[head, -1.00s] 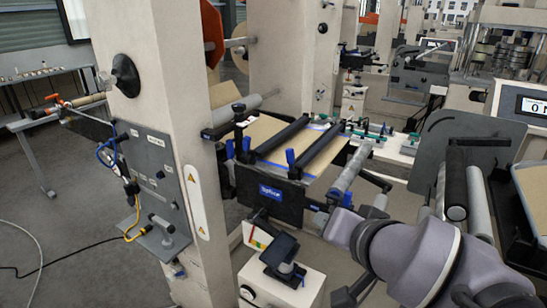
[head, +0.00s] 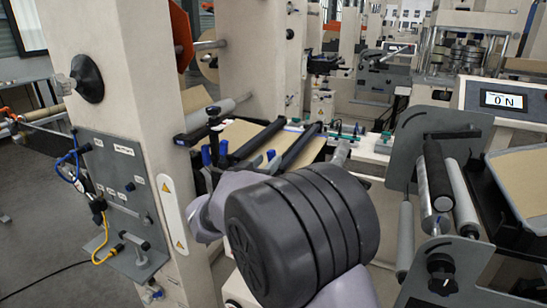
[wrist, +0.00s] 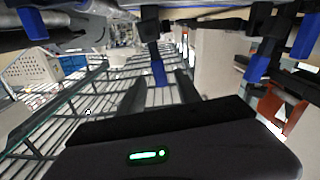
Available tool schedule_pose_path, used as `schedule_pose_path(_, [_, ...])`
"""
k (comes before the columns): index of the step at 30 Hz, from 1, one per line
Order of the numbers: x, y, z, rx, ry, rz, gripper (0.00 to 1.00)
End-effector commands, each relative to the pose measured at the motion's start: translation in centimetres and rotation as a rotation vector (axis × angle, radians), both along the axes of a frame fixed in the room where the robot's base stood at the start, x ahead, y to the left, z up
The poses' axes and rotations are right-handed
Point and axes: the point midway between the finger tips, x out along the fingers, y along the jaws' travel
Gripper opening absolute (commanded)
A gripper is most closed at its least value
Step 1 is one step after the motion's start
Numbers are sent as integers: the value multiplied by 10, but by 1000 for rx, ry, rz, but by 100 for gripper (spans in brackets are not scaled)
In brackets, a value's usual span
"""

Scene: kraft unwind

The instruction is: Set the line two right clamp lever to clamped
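Blue clamp levers stand at the near ends of two dark clamp bars on the splice table in the head view: a left pair (head: 223,147) and a right one (head: 270,155), partly hidden by my arm. I take the right one as the right clamp lever. The wrist view looks inverted; one blue lever (wrist: 158,70) hangs just beyond the gap between my fingers, and another (wrist: 258,68) is farther right. I cannot tell which is which there. My gripper (wrist: 162,84) shows two dark fingers apart with nothing between them. My arm hides it in the head view.
A pillar with a grey valve panel (head: 118,190) stands left of the table. A roller stand (head: 425,150) and a screen reading "0 N" (head: 501,101) are close on the right. Brown web (head: 240,135) lies under the bars.

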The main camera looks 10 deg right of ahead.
Motion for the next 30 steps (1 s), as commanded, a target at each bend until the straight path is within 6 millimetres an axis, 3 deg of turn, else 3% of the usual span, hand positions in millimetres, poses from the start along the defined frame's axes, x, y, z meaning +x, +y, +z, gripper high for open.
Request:
schedule_pose_path(3, [23,-17,-2,0,-2,-2,40])
schedule_pose_path(9, [46,-33,-1,1,-1,0,40])
schedule_pose_path(19, [51,-37,0,0,0,1,40])
schedule_pose_path(20, [51,-37,0,0,0,1,38])
schedule_pose_path(26, [51,-37,0,1,0,2,0])
schedule_pose_path(30, [51,-37,0,1,0,2,0])
